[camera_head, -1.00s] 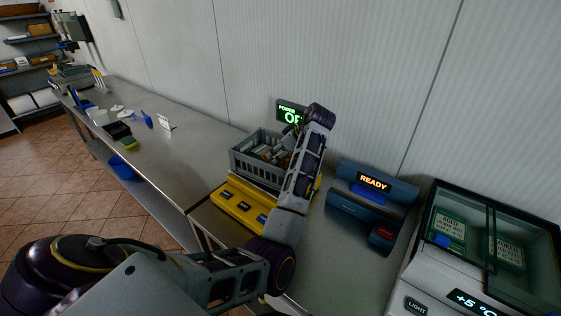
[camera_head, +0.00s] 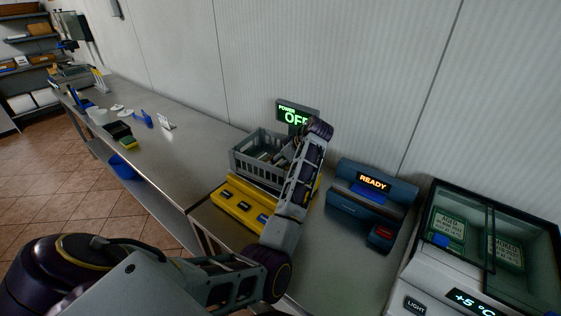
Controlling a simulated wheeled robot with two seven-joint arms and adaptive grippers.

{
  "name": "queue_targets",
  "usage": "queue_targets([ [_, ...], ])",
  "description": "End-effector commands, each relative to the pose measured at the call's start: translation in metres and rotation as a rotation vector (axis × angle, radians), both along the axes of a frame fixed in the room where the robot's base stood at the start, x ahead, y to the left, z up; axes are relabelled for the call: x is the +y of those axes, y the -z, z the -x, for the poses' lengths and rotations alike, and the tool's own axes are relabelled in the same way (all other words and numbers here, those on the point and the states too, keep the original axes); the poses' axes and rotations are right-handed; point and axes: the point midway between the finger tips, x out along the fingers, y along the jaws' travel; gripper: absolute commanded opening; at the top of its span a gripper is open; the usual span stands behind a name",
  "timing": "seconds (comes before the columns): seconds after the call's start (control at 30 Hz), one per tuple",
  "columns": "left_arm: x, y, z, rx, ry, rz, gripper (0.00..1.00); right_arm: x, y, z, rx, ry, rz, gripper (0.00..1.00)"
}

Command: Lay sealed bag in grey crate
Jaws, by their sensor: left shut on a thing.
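The grey crate (camera_head: 254,171) stands on the yellow-fronted unit on the steel counter, with slotted walls and an open top. My left arm reaches in from the lower left and bends up over the crate's right side. My left gripper (camera_head: 279,155) points down at the crate's opening, partly hidden by the forearm and crate wall. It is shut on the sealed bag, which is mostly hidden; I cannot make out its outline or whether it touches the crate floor. My right gripper is not in view.
A yellow unit (camera_head: 238,204) with buttons sits under the crate. A display (camera_head: 297,116) stands behind it. A blue sealing machine reading READY (camera_head: 372,183) and a glass-topped cooler (camera_head: 470,285) are to the right. The counter's left part has free room.

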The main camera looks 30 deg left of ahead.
Motion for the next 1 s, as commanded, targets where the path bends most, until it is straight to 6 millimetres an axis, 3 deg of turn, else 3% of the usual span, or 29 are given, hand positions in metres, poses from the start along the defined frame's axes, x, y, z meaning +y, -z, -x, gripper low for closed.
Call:
queue_targets([
  [0.03,0.0,0.001,0.0,0.0,0.0,0.0,0.07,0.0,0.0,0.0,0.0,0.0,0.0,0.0],
  [0.07,0.0,0.001,0.0,0.0,0.0,0.0,0.63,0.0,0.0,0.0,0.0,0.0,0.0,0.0],
  [0.2,0.0,0.001,0.0,0.0,0.0,0.0,0.81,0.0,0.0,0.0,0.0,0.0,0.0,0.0],
  [0.67,0.0,-0.002,0.0,0.0,0.0,0.0,0.82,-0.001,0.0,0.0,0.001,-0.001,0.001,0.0],
  [1.0,-0.019,-0.026,0.001,-0.004,0.0,0.0,0.82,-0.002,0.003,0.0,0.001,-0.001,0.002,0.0],
])
